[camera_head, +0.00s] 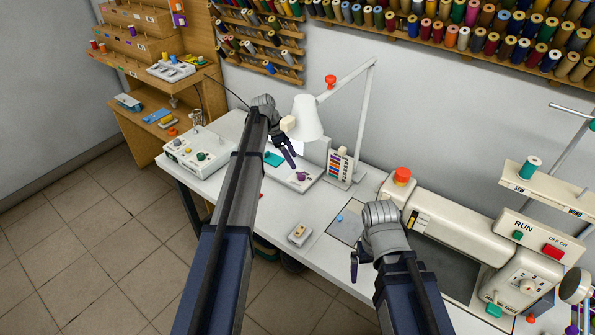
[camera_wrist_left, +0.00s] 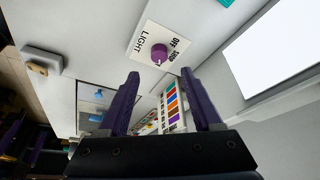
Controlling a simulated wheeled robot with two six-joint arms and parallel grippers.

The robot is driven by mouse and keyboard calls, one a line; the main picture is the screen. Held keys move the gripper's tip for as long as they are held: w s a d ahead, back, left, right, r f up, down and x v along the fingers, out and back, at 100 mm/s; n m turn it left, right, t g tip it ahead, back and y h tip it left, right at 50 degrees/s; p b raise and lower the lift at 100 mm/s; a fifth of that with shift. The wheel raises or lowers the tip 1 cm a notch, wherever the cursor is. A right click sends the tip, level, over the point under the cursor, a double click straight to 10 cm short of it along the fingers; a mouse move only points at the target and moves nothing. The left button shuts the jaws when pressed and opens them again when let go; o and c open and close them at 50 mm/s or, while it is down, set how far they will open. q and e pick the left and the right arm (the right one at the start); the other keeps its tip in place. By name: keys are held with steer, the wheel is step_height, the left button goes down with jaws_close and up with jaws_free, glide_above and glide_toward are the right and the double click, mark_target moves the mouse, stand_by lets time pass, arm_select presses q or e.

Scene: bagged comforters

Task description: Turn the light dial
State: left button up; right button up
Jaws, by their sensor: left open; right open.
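The light dial is a round purple knob (camera_wrist_left: 159,54) on a white plate marked LIGHT, with OFF printed beside it. A small pale mark shows at its lower edge in the left wrist view. The knob also shows in the head view (camera_head: 301,176) on a low white panel on the table. My left gripper (camera_wrist_left: 160,74) is open and empty, with purple fingers apart. The knob appears between and just beyond its fingertips, with no visible contact. My left gripper is above the panel in the head view (camera_head: 287,160). My right gripper (camera_head: 362,268) is open over the table's front part.
A white lamp (camera_head: 307,118) stands close beside my left gripper. A rack of coloured strips (camera_head: 341,166) is right of the dial. A small switch box (camera_head: 299,235) lies near the front edge. A sewing machine (camera_head: 455,225) fills the right side.

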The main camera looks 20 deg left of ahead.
mark_target(302, 174)
arm_select(q)
steer(key=shift+f, duration=0.1)
arm_select(e)
steer(key=shift+f, duration=0.15)
arm_select(q)
steer(key=b+x, duration=0.7)
steer(key=shift+d+f, duration=0.15)
steer(key=shift+f, duration=0.15)
arm_select(e)
step_height(302, 174, down, 7)
arm_select(q)
steer(key=shift+r, duration=0.1)
jaws_close()
